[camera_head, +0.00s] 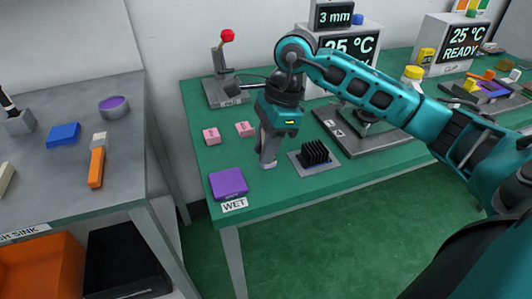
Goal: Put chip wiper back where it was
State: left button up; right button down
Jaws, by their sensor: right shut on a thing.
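My right gripper (267,163) points down over the green table, left of the black finned heat sink (314,153). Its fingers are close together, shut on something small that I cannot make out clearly. I cannot tell whether this is the chip wiper. A purple pad (229,183) lies at the table's front left corner, behind a "WET" label (234,205). Two small pink blocks (211,136) (245,129) lie left of the gripper. My left gripper is not in view.
A red-knobbed lever fixture (227,85) stands behind the gripper. A dark plate fixture (350,138) is to the right, below the display box (350,48). A grey side table (70,165) holds an orange-handled tool (97,167) and a blue block (64,135).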

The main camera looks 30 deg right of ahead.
jog(key=shift+f, duration=0.95)
jog(key=c, duration=1.4)
grip_release()
jog(key=shift+f, duration=0.15)
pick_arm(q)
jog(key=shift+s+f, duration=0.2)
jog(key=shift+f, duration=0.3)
pick_arm(e)
jog(key=o, duration=0.4)
jog(key=shift+r, duration=0.3)
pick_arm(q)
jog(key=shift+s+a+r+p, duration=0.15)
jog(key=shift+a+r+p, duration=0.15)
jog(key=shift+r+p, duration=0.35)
pick_arm(e)
jog(key=v, duration=1.2)
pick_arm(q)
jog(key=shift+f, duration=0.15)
pick_arm(e)
jog(key=shift+f, duration=0.1)
